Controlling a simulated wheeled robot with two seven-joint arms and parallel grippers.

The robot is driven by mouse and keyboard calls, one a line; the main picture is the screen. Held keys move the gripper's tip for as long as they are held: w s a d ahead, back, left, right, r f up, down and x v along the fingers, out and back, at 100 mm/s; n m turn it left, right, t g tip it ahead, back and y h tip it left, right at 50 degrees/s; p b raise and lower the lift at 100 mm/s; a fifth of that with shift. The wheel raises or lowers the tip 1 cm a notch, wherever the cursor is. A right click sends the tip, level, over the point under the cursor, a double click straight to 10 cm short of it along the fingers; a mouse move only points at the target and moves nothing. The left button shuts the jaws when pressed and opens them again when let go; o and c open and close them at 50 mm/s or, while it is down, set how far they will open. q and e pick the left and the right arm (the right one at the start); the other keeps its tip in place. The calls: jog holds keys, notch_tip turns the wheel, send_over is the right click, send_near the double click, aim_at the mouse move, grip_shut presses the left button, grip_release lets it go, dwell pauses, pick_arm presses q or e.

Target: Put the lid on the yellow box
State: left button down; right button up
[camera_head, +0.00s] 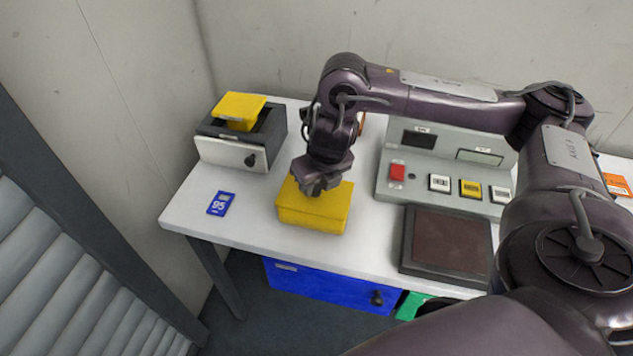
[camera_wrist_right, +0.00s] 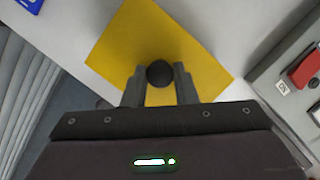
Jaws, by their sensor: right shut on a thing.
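A yellow box (camera_head: 312,215) stands near the front edge of the white table. Its top is covered by a flat yellow lid (camera_wrist_right: 130,45) with a round black knob (camera_wrist_right: 160,73). My right gripper (camera_wrist_right: 160,88) comes down from above and is shut on the knob, its two fingers on either side. In the head view the right gripper (camera_head: 322,186) hides the knob and part of the lid. I see no clear gap between lid and box, but cannot tell whether the lid is fully seated. My left gripper is not in view.
A grey holder (camera_head: 270,135) with a yellow piece (camera_head: 240,108) stands at the back left. A blue card (camera_head: 220,203) marked 95 lies left of the box. A button console (camera_head: 440,165) and a dark pad (camera_head: 447,240) stand to the right. A blue drawer (camera_head: 325,285) is below.

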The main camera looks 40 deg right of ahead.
jog(key=shift+f, duration=0.15)
dwell(0.5)
jog(key=o, duration=1.1)
jog(key=shift+c, duration=0.2)
jog(key=shift+o, duration=0.4)
jog(key=o, duration=0.4)
jog(key=shift+r+p, duration=3.55)
jog(key=shift+p, duration=0.25)
